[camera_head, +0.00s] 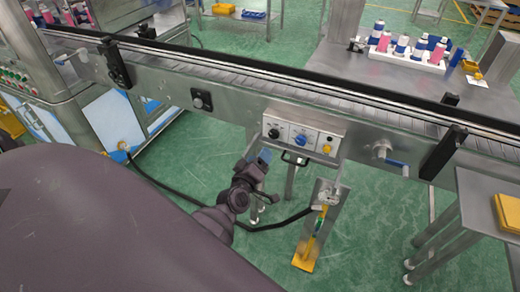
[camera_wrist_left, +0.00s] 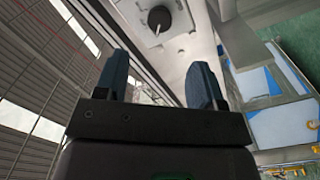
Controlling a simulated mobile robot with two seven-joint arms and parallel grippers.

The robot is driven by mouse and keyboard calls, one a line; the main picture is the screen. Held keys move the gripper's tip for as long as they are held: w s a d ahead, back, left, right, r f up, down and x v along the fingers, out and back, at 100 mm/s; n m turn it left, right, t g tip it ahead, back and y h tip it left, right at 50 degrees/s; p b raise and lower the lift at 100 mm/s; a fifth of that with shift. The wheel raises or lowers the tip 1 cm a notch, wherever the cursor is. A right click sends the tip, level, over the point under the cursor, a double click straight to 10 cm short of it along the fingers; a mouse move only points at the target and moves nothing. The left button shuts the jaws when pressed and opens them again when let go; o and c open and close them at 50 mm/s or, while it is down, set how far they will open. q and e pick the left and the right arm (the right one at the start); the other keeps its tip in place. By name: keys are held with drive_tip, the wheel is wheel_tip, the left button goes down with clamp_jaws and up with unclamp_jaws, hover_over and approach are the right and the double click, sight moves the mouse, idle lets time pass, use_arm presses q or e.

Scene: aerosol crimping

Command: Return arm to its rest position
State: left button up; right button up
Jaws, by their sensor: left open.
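My left gripper (camera_head: 260,162) is low in front of the conveyor, left of the small control box, in the head view. Its dark wrist and bluish fingers show there, small and partly dark. In the left wrist view the two blue fingers of the left gripper (camera_wrist_left: 160,78) stand apart with nothing between them. The gripper is open and empty. My right gripper is in neither view.
The conveyor (camera_head: 225,80) runs across above the gripper. A control box (camera_head: 303,133) with knobs hangs on its front. A yellow foot pedal (camera_head: 305,254) stands on the green floor. Several cans stand in a white tray (camera_head: 400,61) on the far table. A metal side table (camera_head: 488,218) stands right.

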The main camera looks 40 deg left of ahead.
use_arm(q)
drive_tip(key=s+d+m+g+h, duration=0.2)
drive_tip(key=s+d+m+h, duration=0.15)
drive_tip(key=d+m, duration=0.4)
drive_tip(key=s+f+m+g, duration=0.2)
drive_tip(key=s+f+m, duration=0.1)
drive_tip(key=s, duration=0.5)
drive_tip(key=s+f+m+g, duration=0.2)
drive_tip(key=s+f+m, duration=0.1)
drive_tip(key=s, duration=0.5)
drive_tip(key=shift+s+d+f, duration=0.15)
drive_tip(key=shift+d+f, duration=0.1)
drive_tip(key=shift+f, duration=0.35)
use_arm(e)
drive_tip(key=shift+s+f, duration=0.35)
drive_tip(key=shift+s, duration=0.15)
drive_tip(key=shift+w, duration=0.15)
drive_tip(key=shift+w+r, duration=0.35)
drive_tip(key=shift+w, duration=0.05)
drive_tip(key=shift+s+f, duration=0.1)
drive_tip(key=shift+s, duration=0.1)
